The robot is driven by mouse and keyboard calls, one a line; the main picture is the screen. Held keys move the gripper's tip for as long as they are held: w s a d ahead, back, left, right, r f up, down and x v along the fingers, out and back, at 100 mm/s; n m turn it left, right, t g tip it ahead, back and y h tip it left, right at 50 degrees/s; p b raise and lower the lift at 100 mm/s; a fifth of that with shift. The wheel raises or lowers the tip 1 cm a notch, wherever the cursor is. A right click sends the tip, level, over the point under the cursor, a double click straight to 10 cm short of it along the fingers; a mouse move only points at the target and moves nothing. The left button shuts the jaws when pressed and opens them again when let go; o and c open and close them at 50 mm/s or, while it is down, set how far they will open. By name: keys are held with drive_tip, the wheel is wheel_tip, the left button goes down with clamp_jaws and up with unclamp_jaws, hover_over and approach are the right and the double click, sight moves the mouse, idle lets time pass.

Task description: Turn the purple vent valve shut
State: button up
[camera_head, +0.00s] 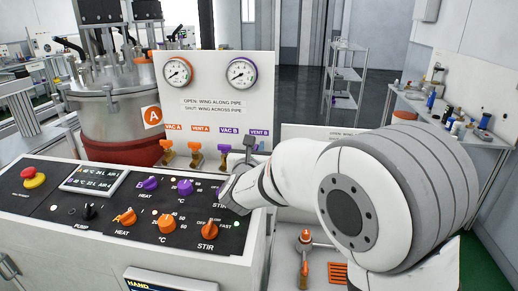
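The purple VENT B label (258,132) is on the white gauge panel, at the right end of a row of valve labels. The valve under it is mostly hidden behind a dark grey upright part, so I cannot tell how its wing is turned. My gripper (232,194) is at the end of my white arm, which comes in from the right. It is low over the right side of the black control panel, in front of and below the VENT B label. Its fingertips are not clear, so I cannot tell whether it is open or holds anything.
Valves VAC A (167,152), VENT A (195,153) and VAC B (223,156) stand to the left. The control panel (60,226) has purple knobs (185,187) and orange knobs (167,223) close to my gripper.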

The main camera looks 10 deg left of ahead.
clamp_jaws()
drive_tip(key=shift+d+f, duration=0.1)
drive_tip(key=shift+b, duration=0.4)
